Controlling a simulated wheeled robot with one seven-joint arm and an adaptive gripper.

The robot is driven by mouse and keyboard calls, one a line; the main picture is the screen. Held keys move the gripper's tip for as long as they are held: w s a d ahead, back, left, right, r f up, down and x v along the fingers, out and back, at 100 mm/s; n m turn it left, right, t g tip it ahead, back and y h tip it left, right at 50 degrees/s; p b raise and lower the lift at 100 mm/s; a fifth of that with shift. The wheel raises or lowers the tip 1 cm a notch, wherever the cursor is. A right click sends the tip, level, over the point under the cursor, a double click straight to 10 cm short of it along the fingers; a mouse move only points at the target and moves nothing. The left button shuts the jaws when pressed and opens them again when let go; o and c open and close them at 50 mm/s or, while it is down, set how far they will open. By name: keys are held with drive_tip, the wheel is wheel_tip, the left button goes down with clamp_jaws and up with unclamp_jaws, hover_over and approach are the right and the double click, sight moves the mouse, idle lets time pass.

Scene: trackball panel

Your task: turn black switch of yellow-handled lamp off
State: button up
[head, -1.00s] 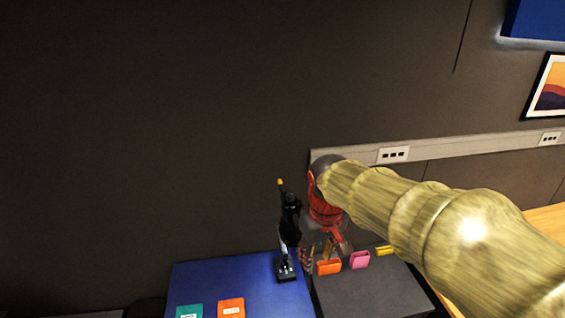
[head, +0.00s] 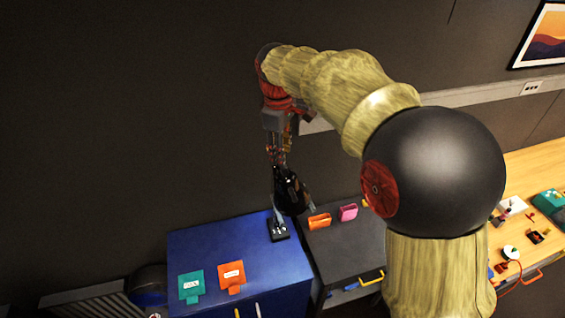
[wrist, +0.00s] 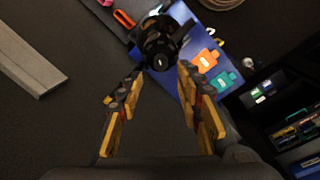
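The black lamp (head: 290,190) stands on the blue cabinet top, on a small dark base (head: 278,230). Its black head also shows in the wrist view (wrist: 160,38), with a small pale mark on its near end. My gripper (head: 277,152) is right above the lamp head in the head view. In the wrist view my gripper (wrist: 162,72) is open, its yellow-and-black fingers spread, with the lamp head just beyond and between the tips. I cannot tell whether they touch. The yellow handle and the black switch cannot be made out now.
The blue cabinet (head: 215,250) carries a teal card (head: 191,285) and an orange card (head: 231,277). A dark cabinet beside it holds an orange holder (head: 319,221) and a pink holder (head: 348,212). The dark wall is close behind. A wooden bench (head: 520,175) with small items stands at right.

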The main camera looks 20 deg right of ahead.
sight(284, 170)
drive_tip(key=f, duration=0.4)
drive_tip(key=shift+d+f+p, duration=0.2)
drive_tip(key=shift+f+p, duration=0.15)
drive_tip(key=shift+p, duration=0.05)
drive_tip(key=shift+w+f, duration=0.2)
drive_tip(key=shift+f, duration=0.35)
drive_tip(key=shift+s, duration=0.1)
drive_tip(key=shift+c, duration=1.2)
clamp_jaws()
